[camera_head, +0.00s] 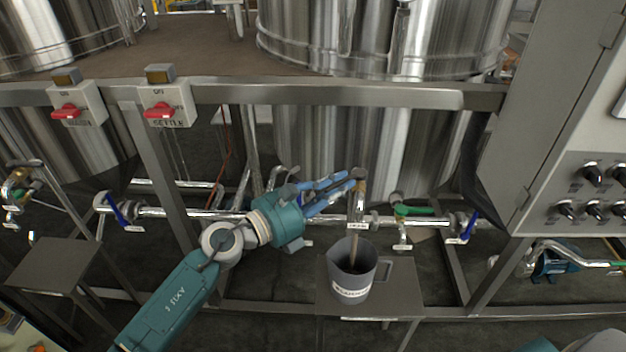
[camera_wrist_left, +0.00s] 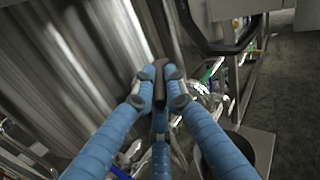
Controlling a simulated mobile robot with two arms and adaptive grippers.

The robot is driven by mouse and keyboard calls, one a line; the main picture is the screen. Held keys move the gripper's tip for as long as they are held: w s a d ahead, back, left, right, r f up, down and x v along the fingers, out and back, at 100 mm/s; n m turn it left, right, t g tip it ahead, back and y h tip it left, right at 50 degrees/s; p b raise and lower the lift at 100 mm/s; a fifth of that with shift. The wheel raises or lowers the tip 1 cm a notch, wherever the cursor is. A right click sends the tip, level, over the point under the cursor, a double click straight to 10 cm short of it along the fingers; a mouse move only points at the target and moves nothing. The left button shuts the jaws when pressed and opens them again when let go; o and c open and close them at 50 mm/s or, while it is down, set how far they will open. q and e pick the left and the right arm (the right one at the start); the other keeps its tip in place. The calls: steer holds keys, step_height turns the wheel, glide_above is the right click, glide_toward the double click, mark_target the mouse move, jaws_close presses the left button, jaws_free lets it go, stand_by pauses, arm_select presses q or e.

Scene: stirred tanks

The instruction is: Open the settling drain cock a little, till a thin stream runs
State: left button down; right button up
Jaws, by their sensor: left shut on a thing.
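The drain cock (camera_head: 357,205) stands on the horizontal pipe below the big steel tank, with a small label at its foot. My left gripper (camera_head: 350,180) has its blue fingers at the top of the cock. In the left wrist view, its fingertips (camera_wrist_left: 158,100) are closed around the dark cock handle (camera_wrist_left: 160,75). A thin brownish stream (camera_head: 354,252) shows below the cock, running down into a grey jug (camera_head: 337,272) with a white label. The jug stands upright under the spout. The exact handle angle is hard to read. My right gripper is not in view.
The jug rests on a small metal stand (camera_head: 400,300). A green-handled valve (camera_head: 414,211) is close right of the cock, and blue-handled valves sit further along the pipe. A frame rail (camera_head: 330,95) crosses above; a control cabinet (camera_head: 535,130) stands at right.

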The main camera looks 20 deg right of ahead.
arm_select(q)
steer(key=shift+s+f, duration=0.1)
steer(key=shift+f, duration=0.2)
steer(key=c, duration=1.8)
jaws_free()
steer(key=shift+o, duration=0.2)
steer(key=shift+r, duration=0.1)
steer(key=v, duration=1.2)
